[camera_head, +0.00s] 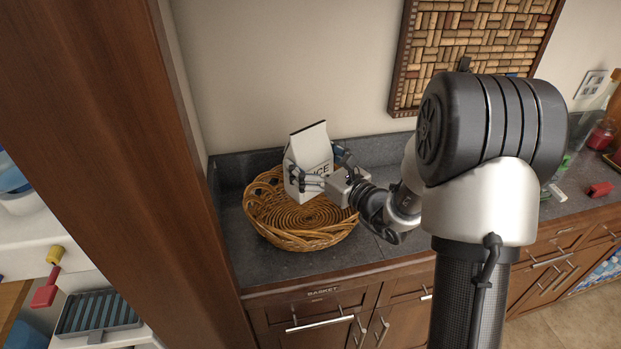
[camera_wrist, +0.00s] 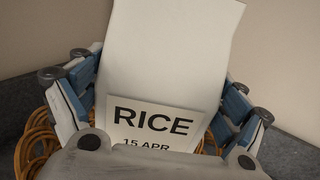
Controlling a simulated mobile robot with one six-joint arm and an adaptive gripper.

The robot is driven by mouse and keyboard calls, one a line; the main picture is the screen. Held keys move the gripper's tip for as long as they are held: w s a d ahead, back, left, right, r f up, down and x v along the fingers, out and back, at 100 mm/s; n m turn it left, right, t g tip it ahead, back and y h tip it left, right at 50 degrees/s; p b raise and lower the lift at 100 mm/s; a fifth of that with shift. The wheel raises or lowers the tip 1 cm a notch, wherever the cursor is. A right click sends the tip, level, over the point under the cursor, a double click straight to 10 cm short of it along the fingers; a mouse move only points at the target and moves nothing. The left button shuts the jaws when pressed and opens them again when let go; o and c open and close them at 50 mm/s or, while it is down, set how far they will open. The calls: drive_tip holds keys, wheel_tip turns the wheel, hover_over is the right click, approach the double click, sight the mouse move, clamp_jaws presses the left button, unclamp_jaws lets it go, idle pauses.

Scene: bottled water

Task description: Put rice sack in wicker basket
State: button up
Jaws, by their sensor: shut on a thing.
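The rice sack (camera_head: 309,150) is a white bag with a dark-lettered label. In the wrist view the rice sack (camera_wrist: 170,55) fills the middle, its label reading RICE, 15 APR. My gripper (camera_head: 318,176) is shut on the sack, with a blue-padded finger on each side; it also shows in the wrist view (camera_wrist: 160,100). The sack is roughly upright, slightly tilted. The round wicker basket (camera_head: 285,238) stands on the dark counter, and the sack is over its back part. I cannot tell whether the sack's bottom touches the basket. Some basket weave (camera_wrist: 35,140) shows behind the fingers.
The basket sits in the counter's left corner, beside a wooden panel (camera_head: 120,130). A cork board (camera_head: 470,45) hangs on the wall. The dark counter (camera_head: 290,265) is bare in front of the basket.

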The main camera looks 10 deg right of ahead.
wheel_tip(320, 180, down, 4)
drive_tip(key=shift+f+b, duration=0.2)
drive_tip(key=shift+b, duration=0.55)
drive_tip(key=shift+r, duration=0.1)
drive_tip(key=shift+f+b, duration=0.55)
drive_tip(key=shift+f, duration=0.1)
drive_tip(key=o, duration=1.2)
drive_tip(key=shift+c, duration=0.2)
